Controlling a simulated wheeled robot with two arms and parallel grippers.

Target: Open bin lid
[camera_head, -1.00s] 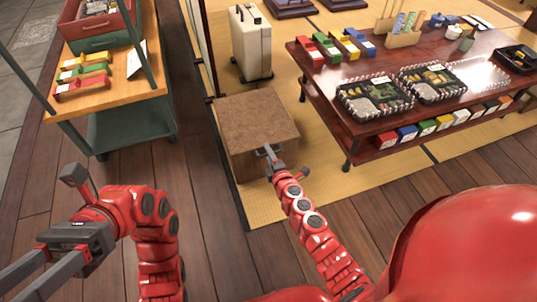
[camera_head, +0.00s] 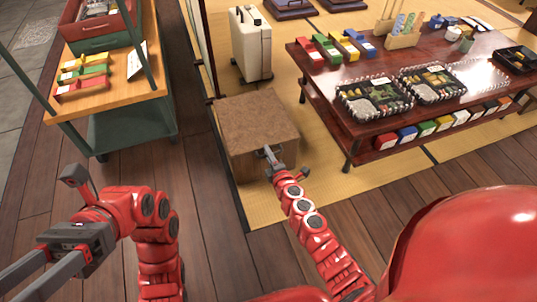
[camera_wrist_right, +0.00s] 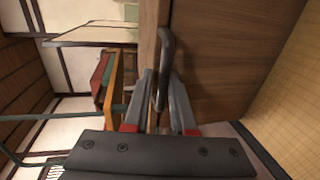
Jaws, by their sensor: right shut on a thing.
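The bin (camera_head: 250,115) is a brown wooden box with a flat, speckled brown lid, standing on the tatami in the middle of the head view. Its lid looks closed. A dark metal handle (camera_wrist_right: 166,55) sits at the front edge of the bin and shows in the right wrist view beside a wood panel. My right gripper (camera_head: 266,152) is at the front of the bin, with its fingers shut around this handle (camera_wrist_right: 160,88). My left gripper (camera_head: 22,275) is at the lower left, open and empty, away from the bin; its fingertips run near the frame edge.
A low dark-red table (camera_head: 385,68) with bento trays and small boxes stands right of the bin. A cream suitcase (camera_head: 250,42) stands behind it. A green cart (camera_head: 130,125) with a wooden top is at the left. Wooden floor between cart and bin is clear.

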